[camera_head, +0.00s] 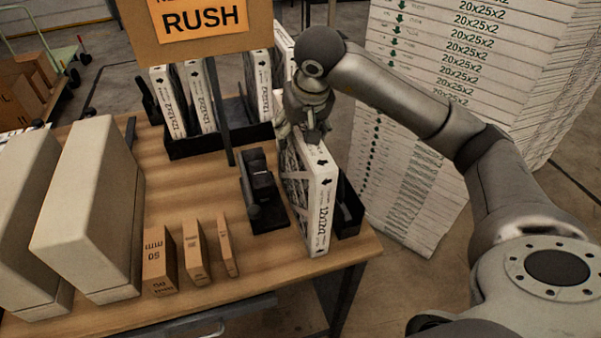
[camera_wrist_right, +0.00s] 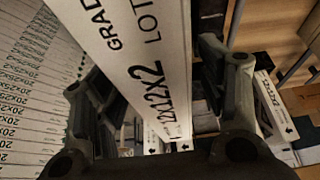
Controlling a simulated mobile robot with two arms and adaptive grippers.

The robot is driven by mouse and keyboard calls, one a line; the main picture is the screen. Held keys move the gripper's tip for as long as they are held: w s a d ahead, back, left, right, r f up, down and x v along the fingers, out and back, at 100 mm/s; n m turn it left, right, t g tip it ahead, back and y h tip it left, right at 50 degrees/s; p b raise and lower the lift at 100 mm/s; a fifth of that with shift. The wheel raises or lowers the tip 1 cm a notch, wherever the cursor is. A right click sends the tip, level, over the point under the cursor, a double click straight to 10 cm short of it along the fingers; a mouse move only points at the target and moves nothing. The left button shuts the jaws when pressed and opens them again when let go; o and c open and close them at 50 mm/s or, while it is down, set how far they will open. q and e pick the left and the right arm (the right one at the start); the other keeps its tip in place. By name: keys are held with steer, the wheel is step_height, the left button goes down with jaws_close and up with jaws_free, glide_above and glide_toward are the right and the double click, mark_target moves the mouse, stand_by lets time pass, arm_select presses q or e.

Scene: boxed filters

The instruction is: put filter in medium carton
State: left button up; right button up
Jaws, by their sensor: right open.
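A white-framed filter (camera_head: 321,195) marked 12x12 stands upright at the table's right side, between black holder parts. My right gripper (camera_head: 309,130) is at its top edge, with jaws open. In the right wrist view the filter's printed edge (camera_wrist_right: 155,75) lies between the two dark fingers (camera_wrist_right: 160,115), and I cannot tell whether they touch it. Two tall beige boxes (camera_head: 88,210) (camera_head: 25,190) stand at the left of the table. No carton label is legible, so I cannot tell which is the medium carton. My left gripper is not in view.
Small brown blocks, one marked 50 mm (camera_head: 159,260), stand at the table's front. A black rack (camera_head: 190,146) holds several filters behind, below a RUSH sign (camera_head: 205,22). A black fixture (camera_head: 262,195) stands left of the filter. Stacked filters (camera_head: 450,70) tower at the right.

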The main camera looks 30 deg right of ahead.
steer(key=shift+f, duration=0.2)
stand_by(0.4)
jaws_close()
